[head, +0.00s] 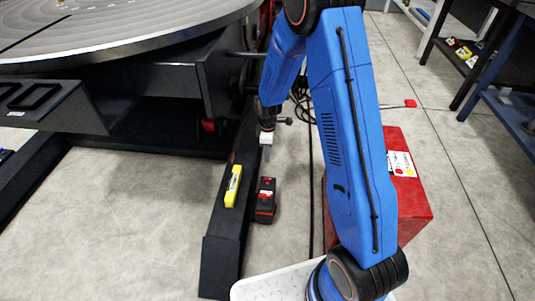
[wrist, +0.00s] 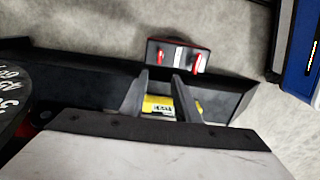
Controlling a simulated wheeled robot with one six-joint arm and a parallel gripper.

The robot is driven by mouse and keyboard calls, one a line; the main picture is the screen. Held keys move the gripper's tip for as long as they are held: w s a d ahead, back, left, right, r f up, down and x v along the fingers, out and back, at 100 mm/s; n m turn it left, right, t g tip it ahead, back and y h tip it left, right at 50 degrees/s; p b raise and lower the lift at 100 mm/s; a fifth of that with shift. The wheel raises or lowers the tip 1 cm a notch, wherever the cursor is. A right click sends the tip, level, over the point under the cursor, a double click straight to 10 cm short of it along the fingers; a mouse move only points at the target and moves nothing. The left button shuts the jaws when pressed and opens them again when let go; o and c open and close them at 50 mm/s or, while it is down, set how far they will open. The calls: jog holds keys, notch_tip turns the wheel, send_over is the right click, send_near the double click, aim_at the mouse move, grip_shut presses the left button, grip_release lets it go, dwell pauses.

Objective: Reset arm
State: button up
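My blue arm reaches down beside the positioner, and my gripper (head: 267,152) points at the floor near the black base beam. In the wrist view the two fingers of my gripper (wrist: 160,76) stand apart with nothing held between them, so it is open. A yellow tool-like object (head: 233,186) lies on the black beam (head: 222,235), apart from the gripper. It also shows in the wrist view (wrist: 158,105), seen through the gap and partly hidden. A black and red block like a battery (head: 265,200) stands on the floor beside the beam.
The positioner's large round table (head: 130,35) fills the upper left. A red box (head: 405,205) stands behind my arm at right, with cables on the floor nearby. Dark workbenches (head: 505,100) stand at the far right. Floor at left front (head: 110,230) is clear.

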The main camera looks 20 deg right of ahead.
jog(key=s+d+r+m+t, duration=0.15)
jog(key=s+r, duration=0.25)
jog(key=r, duration=0.4)
jog(key=s+d+r+m, duration=0.1)
jog(key=s+r+m, duration=0.25)
jog(key=r, duration=0.55)
jog(key=s+d+r+m+t, duration=0.1)
jog(key=s+r, duration=0.4)
jog(key=r, duration=0.3)
jog(key=s+d+r+m+t, duration=0.1)
jog(key=s+r+m, duration=0.2)
jog(key=s, duration=0.9)
jog(key=s+d+r+m+t, duration=0.1)
jog(key=s+r+m, duration=0.3)
jog(key=s+r, duration=0.4)
jog(key=s+d, duration=0.1)
jog(key=s, duration=0.4)
jog(key=shift+d+r+m, duration=0.2)
jog(key=shift+m, duration=0.1)
